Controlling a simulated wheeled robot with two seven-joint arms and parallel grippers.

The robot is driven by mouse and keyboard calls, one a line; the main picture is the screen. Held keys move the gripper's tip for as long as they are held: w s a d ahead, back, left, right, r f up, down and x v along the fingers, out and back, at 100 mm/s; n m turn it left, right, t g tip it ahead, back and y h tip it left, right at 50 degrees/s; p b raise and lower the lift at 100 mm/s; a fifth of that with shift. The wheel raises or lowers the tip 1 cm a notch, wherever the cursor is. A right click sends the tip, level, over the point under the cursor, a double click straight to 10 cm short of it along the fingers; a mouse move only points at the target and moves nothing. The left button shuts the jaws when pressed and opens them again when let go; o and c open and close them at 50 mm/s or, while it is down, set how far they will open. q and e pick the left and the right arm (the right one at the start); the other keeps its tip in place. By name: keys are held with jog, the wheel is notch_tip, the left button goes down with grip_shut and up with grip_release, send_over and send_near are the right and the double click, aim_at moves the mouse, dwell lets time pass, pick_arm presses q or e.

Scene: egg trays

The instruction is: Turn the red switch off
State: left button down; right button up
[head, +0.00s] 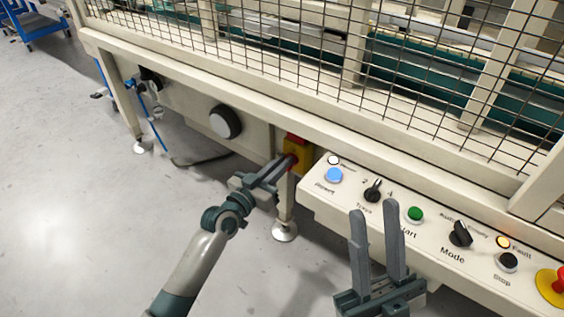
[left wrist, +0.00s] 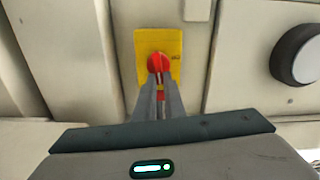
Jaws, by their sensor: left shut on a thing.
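The red switch (left wrist: 158,62) sits on a yellow plate (left wrist: 174,41) on the machine's beige side. In the left wrist view my left gripper (left wrist: 159,82) is shut on the red switch's handle, which looks upright in that view; the fingers hide part of it. In the head view the yellow plate (head: 304,157) shows beside the left end of the button panel, with my left gripper (head: 289,161) reaching it from the left. My right gripper (head: 376,222) is open and empty, in front of the button panel, with its fingers pointing up.
The sloped button panel (head: 330,196) has a blue button (head: 334,175), a green button (head: 415,214), black knobs and a red emergency stop (head: 559,284). A wire mesh guard (head: 300,50) stands above. A round black-and-white knob (head: 225,121) lies left of the switch.

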pick_arm(q)
jog(key=n+p, duration=0.1)
jog(key=n, duration=0.3)
jog(key=shift+w+a+f+p, duration=0.1)
jog(key=shift+w+a+p, duration=0.05)
jog(key=shift+a+p, duration=0.2)
jog(key=shift+w+f+n, duration=0.1)
jog(key=shift+n, duration=0.8)
jog(key=n, duration=0.3)
jog(key=f+n, duration=0.1)
jog(key=n, duration=0.6)
jog(key=shift+w+a+f+n+p, duration=0.2)
jog(key=shift+a+f+n+p, duration=0.1)
jog(key=shift+a+p, duration=0.1)
pick_arm(e)
jog(key=a+f+g+h, duration=0.1)
jog(key=a+f+g, duration=0.2)
jog(key=f, duration=0.3)
jog(key=shift+a+g, duration=0.25)
jog(key=shift+g, duration=0.45)
pick_arm(q)
jog(key=c, duration=1.8)
grip_release()
jog(key=shift+c, duration=0.2)
